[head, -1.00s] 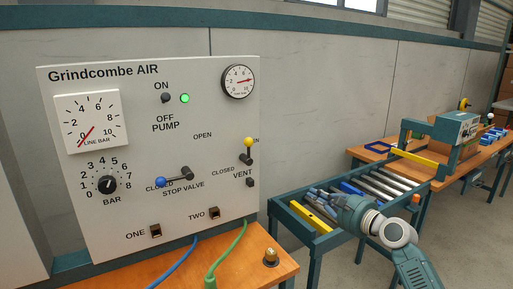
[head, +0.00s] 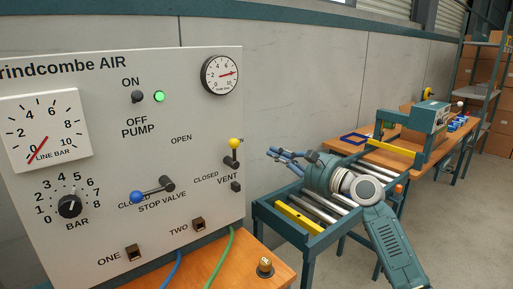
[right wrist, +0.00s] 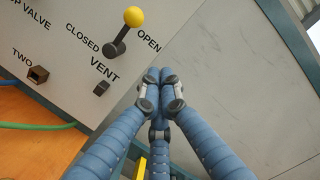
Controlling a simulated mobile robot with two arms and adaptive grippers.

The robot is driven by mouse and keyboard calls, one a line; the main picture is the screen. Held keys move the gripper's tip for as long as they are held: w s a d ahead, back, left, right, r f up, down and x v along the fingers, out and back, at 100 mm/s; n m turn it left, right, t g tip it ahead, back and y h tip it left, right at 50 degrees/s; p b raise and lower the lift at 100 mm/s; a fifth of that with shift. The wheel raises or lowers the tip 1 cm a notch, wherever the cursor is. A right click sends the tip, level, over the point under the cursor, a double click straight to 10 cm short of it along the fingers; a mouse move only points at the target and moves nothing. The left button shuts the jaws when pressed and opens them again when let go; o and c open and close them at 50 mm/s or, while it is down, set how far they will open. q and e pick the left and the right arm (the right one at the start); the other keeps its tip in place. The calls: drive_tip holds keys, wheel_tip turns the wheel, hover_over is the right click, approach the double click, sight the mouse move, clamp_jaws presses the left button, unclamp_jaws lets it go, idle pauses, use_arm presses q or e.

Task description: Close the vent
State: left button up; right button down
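The vent lever has a yellow ball knob (head: 234,144) and a dark stem, at the right edge of the panel (head: 120,110). In the right wrist view the knob (right wrist: 133,17) stands above its pivot, leaning right toward the word OPEN, with CLOSED to its left. My right gripper (head: 272,154) is to the right of the lever, apart from it, its fingers pointing left toward the panel. In the right wrist view its fingertips (right wrist: 160,74) are drawn together, empty, below and right of the lever. My left gripper is out of view.
The blue-knobbed stop valve lever (head: 137,197) points left at CLOSED. The green pump light (head: 159,96) is lit. Blue and green hoses (head: 222,258) run below the panel. A roller conveyor (head: 318,212) stands right of the panel, under my right arm.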

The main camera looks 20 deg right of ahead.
use_arm(q)
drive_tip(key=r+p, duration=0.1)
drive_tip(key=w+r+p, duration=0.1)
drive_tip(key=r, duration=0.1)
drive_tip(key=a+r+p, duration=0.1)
drive_tip(key=p, duration=0.1)
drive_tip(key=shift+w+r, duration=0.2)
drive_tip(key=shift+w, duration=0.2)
use_arm(e)
drive_tip(key=w+a+r, duration=0.1)
drive_tip(key=w+a, duration=0.4)
drive_tip(key=a, duration=0.2)
drive_tip(key=shift+w+r, duration=0.35)
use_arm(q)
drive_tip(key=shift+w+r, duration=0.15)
use_arm(e)
drive_tip(key=shift+s+a+r+n, duration=0.15)
drive_tip(key=shift+a+n, duration=0.1)
drive_tip(key=shift+n, duration=0.25)
